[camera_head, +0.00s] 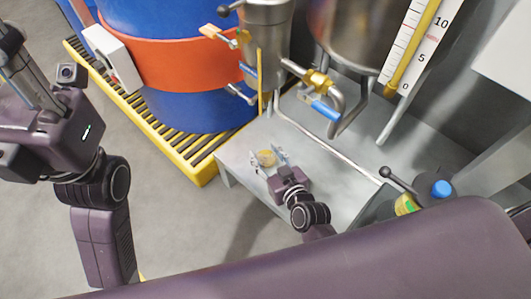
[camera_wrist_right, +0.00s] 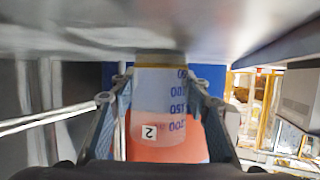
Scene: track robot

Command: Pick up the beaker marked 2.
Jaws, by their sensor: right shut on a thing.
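The beaker marked 2 (camera_wrist_right: 158,105) is clear, with blue graduation figures and a small white label reading 2. In the right wrist view it fills the space between my right gripper's fingers (camera_wrist_right: 160,112), which are shut on its sides. The wrist view looks upside down, with the grey bench surface at the top, close to the beaker's yellowish base. In the head view my right gripper (camera_head: 270,164) is low over the bench, with the beaker's yellowish part (camera_head: 266,157) between its fingers. My left gripper (camera_head: 28,100) is at the left edge; its fingers do not show clearly.
The grey metal bench (camera_head: 232,165) has valves and pipes above it, including a blue-handled tap (camera_head: 322,108). A blue drum with an orange band (camera_head: 165,60) stands on a yellow spill pallet (camera_head: 203,165). A black-handled fixture (camera_head: 392,180) is to the right.

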